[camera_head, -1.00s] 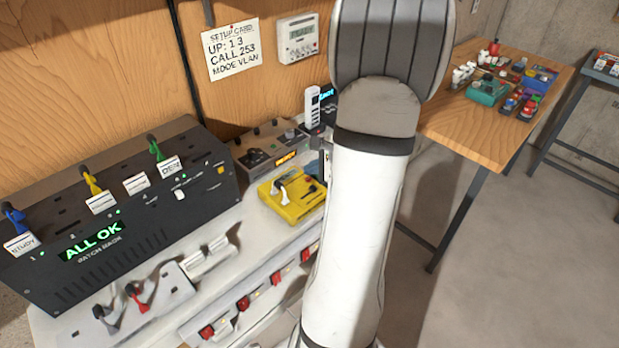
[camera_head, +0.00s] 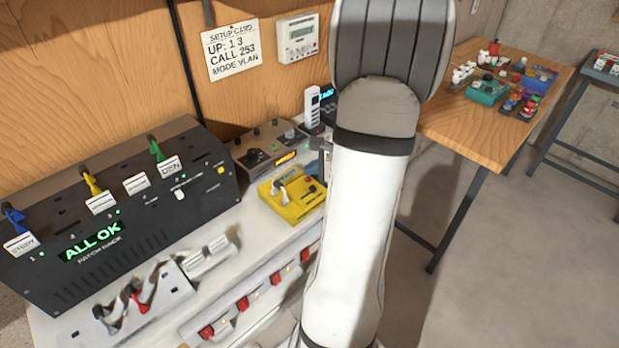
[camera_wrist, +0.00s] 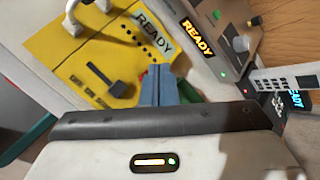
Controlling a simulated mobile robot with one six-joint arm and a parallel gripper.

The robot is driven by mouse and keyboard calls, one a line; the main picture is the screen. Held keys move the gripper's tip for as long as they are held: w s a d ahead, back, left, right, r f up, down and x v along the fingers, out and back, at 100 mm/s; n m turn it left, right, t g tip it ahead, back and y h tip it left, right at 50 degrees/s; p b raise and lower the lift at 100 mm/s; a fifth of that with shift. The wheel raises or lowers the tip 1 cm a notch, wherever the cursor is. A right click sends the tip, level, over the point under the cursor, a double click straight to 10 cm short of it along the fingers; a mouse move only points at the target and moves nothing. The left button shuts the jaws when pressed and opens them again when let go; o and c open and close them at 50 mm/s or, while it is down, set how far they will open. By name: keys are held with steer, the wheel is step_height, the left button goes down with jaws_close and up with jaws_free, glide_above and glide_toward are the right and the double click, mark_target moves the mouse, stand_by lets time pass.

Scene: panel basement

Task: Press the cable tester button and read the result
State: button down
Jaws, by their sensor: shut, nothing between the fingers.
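The yellow device (camera_head: 290,202), which looks like the cable tester, sits on the white bench. In the wrist view the yellow device (camera_wrist: 70,65) shows a grey display (camera_wrist: 152,35) reading READY, a black lever (camera_wrist: 112,84) and a white handle. My gripper (camera_wrist: 160,70) is shut and empty, its blue-grey fingertips over the device's edge, just below the display. I cannot tell whether they touch it. Green and red parts show beside the fingers, partly hidden. In the head view my arm hides most of the gripper.
A brown-grey box (camera_head: 262,150) with an orange READY display stands behind. A white remote (camera_head: 312,108) stands beside it. The black patch box (camera_head: 120,205) reading ALL OK is at left. A setup card (camera_head: 232,50) and wall meter (camera_head: 298,38) hang behind. A wooden table (camera_head: 455,130) is at right.

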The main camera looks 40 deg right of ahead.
mark_target(312, 182)
steer(key=shift+f, duration=0.1)
steer(key=shift+f+b, duration=0.35)
steer(key=shift+b, duration=0.3)
steer(key=shift+f+b, duration=0.35)
steer(key=shift+b, duration=0.1)
stand_by(0.6)
steer(key=shift+r, duration=0.1)
steer(key=shift+r+p, duration=0.5)
steer(key=shift+r, duration=0.2)
step_height(312, 182, up, 5)
steer(key=p, duration=0.3)
steer(key=shift+p, duration=0.3)
stand_by(0.8)
